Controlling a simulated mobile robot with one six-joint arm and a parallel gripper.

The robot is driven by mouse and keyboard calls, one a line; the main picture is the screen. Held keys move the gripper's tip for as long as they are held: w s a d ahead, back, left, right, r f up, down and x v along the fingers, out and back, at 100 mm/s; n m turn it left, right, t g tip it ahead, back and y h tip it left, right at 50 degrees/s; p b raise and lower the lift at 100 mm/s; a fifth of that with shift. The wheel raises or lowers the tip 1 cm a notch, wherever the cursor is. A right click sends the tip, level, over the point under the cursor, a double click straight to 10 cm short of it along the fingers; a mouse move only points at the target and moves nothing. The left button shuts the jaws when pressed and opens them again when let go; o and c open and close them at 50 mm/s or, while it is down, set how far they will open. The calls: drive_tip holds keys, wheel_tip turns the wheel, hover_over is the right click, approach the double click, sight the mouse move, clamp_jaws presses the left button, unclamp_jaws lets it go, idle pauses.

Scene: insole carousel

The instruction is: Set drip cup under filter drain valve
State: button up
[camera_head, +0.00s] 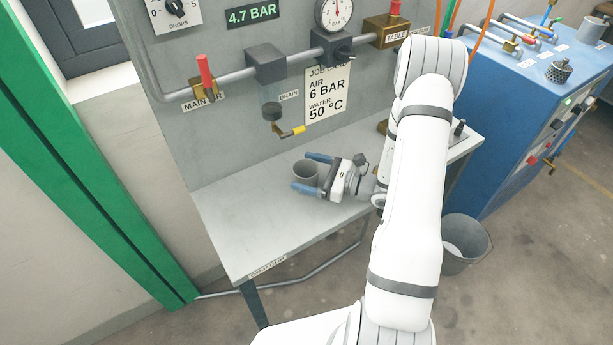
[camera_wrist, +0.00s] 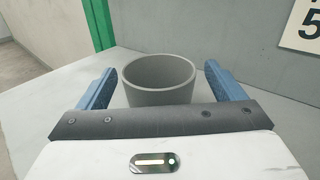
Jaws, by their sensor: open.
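The drip cup (camera_head: 306,172) is a grey open-topped cup standing upright on the grey shelf (camera_head: 250,228) against the panel. My gripper (camera_head: 305,173) is open, with one blue finger on each side of the cup. In the wrist view the cup (camera_wrist: 158,80) sits between the fingertips (camera_wrist: 158,84), with a visible gap on both sides. The filter drain valve (camera_head: 280,131), brass with a yellow lever, hangs under the dark filter bowl beside the DRAIN label. In the head view it is above and left of the cup. The cup looks empty; its bottom is hidden.
Red-handled valve (camera_head: 205,75), pipe and gauge (camera_head: 334,13) are on the panel above. The shelf's left and front are clear. A grey bin (camera_head: 464,243) stands on the floor at right, beside a blue cabinet (camera_head: 540,110). A green post (camera_head: 90,160) stands at left.

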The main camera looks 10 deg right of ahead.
drive_tip(key=shift+x, duration=0.8)
drive_tip(key=shift+c, duration=0.2)
drive_tip(key=c, duration=1.1)
drive_tip(key=shift+r, duration=0.15)
